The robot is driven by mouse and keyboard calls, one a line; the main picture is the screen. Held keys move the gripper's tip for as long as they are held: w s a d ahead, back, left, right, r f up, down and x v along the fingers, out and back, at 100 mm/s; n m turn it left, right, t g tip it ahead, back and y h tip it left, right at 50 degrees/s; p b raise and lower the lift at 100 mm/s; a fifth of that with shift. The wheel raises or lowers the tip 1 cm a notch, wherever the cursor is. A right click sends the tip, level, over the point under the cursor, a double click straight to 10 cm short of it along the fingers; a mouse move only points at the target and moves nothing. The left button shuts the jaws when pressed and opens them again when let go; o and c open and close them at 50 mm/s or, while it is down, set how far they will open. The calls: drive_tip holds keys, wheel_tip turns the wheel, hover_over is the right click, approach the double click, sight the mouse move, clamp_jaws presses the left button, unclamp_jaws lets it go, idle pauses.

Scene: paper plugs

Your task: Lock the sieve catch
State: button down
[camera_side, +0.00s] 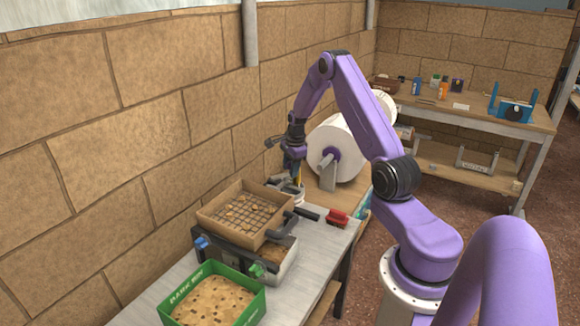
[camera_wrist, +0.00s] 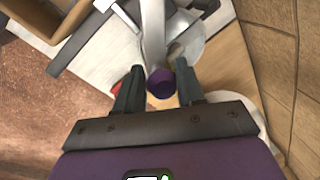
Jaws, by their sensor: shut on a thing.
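The sieve (camera_side: 243,212) is a brown square tray with a wire mesh and a few tan bits on it. It rests on a grey box-like base (camera_side: 275,262). A blue part (camera_side: 201,242) sits at the base's left corner; I cannot tell whether it is the catch or how the catch is set. My gripper (camera_side: 293,168) is beyond the sieve, low over a white pot (camera_side: 290,190). In the wrist view my gripper (camera_wrist: 160,88) has its fingers on either side of a purple round-ended thing (camera_wrist: 161,82), and is shut on it. Its lower part is unclear.
A green bin (camera_side: 213,300) of tan material stands in front of the sieve. A red-ended tool (camera_side: 338,218) lies right of it. A large white paper roll (camera_side: 340,147) stands behind, close to my arm. The brick wall is close on the left.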

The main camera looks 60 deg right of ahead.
drive_tip(key=shift+w+r, duration=0.1)
drive_tip(key=c, duration=0.8)
unclamp_jaws()
drive_tip(key=s+r, duration=0.1)
drive_tip(key=r, duration=0.4)
drive_tip(key=s+a+r, duration=0.1)
drive_tip(key=r, duration=0.5)
drive_tip(key=s+r, duration=0.1)
drive_tip(key=r, duration=0.5)
drive_tip(key=shift+a, duration=0.35)
